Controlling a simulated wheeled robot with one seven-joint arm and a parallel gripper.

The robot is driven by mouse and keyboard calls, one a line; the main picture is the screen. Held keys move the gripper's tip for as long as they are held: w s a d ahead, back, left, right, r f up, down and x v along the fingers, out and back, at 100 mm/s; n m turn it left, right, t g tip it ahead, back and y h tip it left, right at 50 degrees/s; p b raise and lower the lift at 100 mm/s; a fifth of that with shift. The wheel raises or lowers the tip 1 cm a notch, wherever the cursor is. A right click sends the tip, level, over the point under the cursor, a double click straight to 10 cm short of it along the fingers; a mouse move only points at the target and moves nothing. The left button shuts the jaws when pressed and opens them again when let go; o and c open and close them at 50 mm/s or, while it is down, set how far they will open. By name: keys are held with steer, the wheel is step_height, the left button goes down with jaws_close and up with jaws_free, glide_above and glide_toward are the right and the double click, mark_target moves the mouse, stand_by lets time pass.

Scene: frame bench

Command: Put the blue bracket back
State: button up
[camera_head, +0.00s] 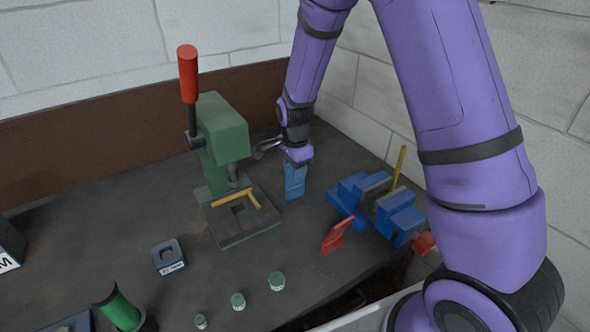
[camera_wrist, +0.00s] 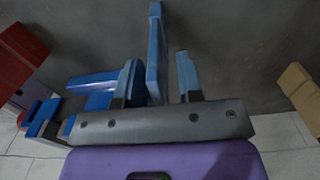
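A blue bracket (camera_head: 294,183) stands on the bench to the right of the green press. It also shows in the wrist view (camera_wrist: 157,50) as a narrow upright plate. My gripper (camera_head: 297,157) is directly above it, pointing down. In the wrist view my gripper (camera_wrist: 160,82) has one finger on each side of the plate. The plate is close to the left finger; whether they touch I cannot tell. A gap shows between the plate and the right finger, so my gripper looks open.
A green press (camera_head: 222,135) with a yellow bracket (camera_head: 238,197) stands left of my gripper. A blue vise (camera_head: 375,200) is close on the right, with a red piece (camera_head: 337,236) before it.

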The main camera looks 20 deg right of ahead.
step_height(320, 180, up, 13)
steer(key=shift+f, duration=0.2)
steer(key=s+d+r+n+t, duration=0.25)
steer(key=s+r+n, duration=0.35)
steer(key=s+r, duration=0.35)
steer(key=s+d+r+n+t, duration=0.1)
steer(key=s+d+r+n, duration=0.3)
steer(key=s+r, duration=0.5)
steer(key=s+n+t, duration=0.1)
steer(key=s+n, duration=0.4)
steer(key=s, duration=0.5)
steer(key=shift+s+d+n+t, duration=0.2)
steer(key=shift+s+n+t, duration=0.1)
steer(key=shift+n+t, duration=0.1)
steer(key=shift+r, duration=0.1)
